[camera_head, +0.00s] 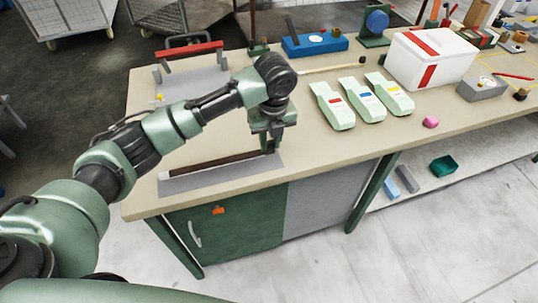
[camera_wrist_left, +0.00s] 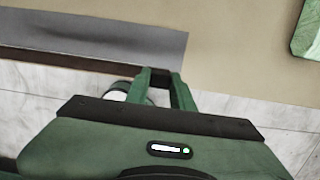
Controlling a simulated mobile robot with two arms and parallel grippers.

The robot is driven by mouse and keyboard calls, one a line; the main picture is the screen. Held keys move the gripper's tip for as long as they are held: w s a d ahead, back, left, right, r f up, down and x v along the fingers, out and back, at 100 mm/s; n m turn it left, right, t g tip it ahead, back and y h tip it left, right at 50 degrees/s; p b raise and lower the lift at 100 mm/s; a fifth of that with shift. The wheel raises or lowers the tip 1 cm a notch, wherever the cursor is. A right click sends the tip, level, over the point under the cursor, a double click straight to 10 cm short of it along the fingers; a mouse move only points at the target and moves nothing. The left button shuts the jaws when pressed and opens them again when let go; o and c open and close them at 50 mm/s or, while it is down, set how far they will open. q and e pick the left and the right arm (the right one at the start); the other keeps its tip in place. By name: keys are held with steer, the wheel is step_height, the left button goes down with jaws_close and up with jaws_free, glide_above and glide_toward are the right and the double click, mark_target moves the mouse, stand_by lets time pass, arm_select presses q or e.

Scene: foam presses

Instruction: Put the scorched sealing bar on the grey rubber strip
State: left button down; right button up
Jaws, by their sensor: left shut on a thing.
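The scorched sealing bar (camera_head: 215,164) is long, thin and dark brown. In the head view it lies lengthwise over the flat grey rubber strip (camera_head: 230,176) near the table's front edge, with grey showing along its near side. My left gripper (camera_head: 269,150) is shut on the bar's right end, pointing down. In the left wrist view the bar (camera_wrist_left: 60,59) runs left from the fingertips (camera_wrist_left: 160,76), along the lower edge of the grey strip (camera_wrist_left: 100,36). I cannot tell whether the bar touches the strip or is held just above it. My right gripper is not in view.
Behind my arm stands a press with a red handle (camera_head: 189,51). Three pale green devices (camera_head: 333,106) and a white box with red stripes (camera_head: 432,58) stand to the right. A pink item (camera_head: 431,122) lies near the edge. Tabletop right of the strip is clear.

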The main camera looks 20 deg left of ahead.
mark_target(271, 153)
arm_select(q)
step_height(271, 153, down, 3)
steer(key=shift+r, duration=0.15)
step_height(271, 153, down, 4)
steer(key=shift+f+p, duration=0.1)
steer(key=shift+p, duration=0.45)
steer(key=shift+f, duration=0.35)
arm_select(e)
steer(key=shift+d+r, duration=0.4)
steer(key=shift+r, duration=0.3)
arm_select(q)
steer(key=c, duration=1.2)
jaws_free()
steer(key=shift+f, duration=0.1)
steer(key=shift+r, duration=0.6)
step_height(271, 153, up, 11)
steer(key=s+b, duration=0.1)
steer(key=b, duration=0.1)
steer(key=shift+d, duration=0.45)
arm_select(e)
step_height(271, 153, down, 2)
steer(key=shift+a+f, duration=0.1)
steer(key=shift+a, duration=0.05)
